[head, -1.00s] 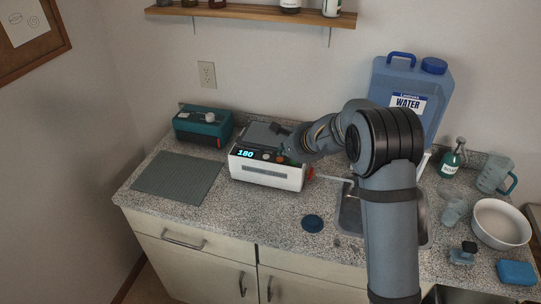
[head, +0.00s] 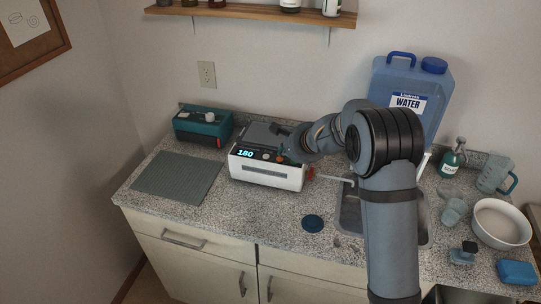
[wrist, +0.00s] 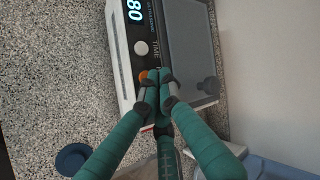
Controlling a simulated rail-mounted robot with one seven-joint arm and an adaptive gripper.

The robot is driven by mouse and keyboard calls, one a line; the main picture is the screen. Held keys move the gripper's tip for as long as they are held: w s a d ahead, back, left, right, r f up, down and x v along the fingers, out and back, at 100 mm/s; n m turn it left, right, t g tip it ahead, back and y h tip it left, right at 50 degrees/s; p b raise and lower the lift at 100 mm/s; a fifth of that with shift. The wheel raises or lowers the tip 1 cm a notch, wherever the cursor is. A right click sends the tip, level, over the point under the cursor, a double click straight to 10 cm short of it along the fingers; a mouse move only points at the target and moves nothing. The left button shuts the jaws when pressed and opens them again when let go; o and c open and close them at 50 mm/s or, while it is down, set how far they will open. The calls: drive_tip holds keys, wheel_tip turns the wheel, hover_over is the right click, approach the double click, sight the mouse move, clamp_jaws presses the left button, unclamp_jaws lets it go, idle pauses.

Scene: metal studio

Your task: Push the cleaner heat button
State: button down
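The cleaner is a white box (head: 266,173) with a grey lid and a sloped dark front panel. Its blue display (head: 245,153) reads 180. In the wrist view the panel shows the display (wrist: 134,10), a pale round knob (wrist: 141,47) by the word TIME, and an orange button (wrist: 144,75) partly covered by my fingertips. My gripper (wrist: 158,76) has its teal fingers closed together, empty, right beside or over the orange button. I cannot tell whether they touch it. In the head view my gripper (head: 287,152) is at the panel's right end.
A teal device (head: 203,126) and a grey mat (head: 177,176) lie left of the cleaner. A dark blue disc (head: 312,223) lies in front. A sink is to the right. A large water jug (head: 408,95) stands behind my arm.

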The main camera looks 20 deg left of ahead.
drive_tip(key=shift+f+b, duration=0.35)
drive_tip(key=shift+f, duration=0.05)
drive_tip(key=shift+f, duration=0.15)
idle(0.4)
drive_tip(key=shift+r+p, duration=0.3)
drive_tip(key=shift+r, duration=0.35)
wheel_tip(320, 180, up, 6)
drive_tip(key=p, duration=0.5)
idle(0.4)
